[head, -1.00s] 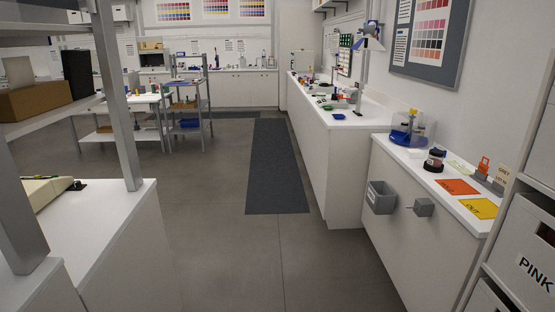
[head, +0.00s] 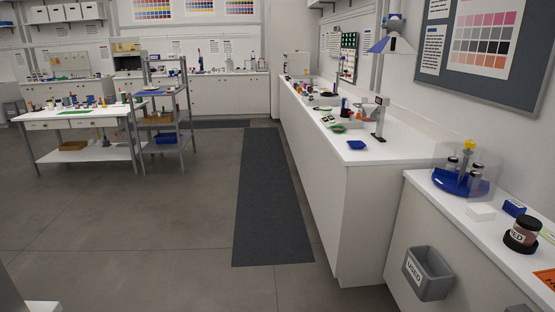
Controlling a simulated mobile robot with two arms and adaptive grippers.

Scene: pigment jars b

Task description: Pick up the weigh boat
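A small blue shallow dish (head: 357,145) lies near the front edge of the long white counter on the right. A green dish (head: 338,129) lies just behind it. Either could be a weigh boat; at this size I cannot tell for sure. Neither of my grippers shows in the head view.
The long counter (head: 345,180) runs along the right wall. A nearer counter holds a blue stand with jars (head: 460,182) and a dark-lidded jar (head: 522,234); a grey "USED" bin (head: 428,272) hangs on its front. A dark mat (head: 270,200) and clear floor lie ahead.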

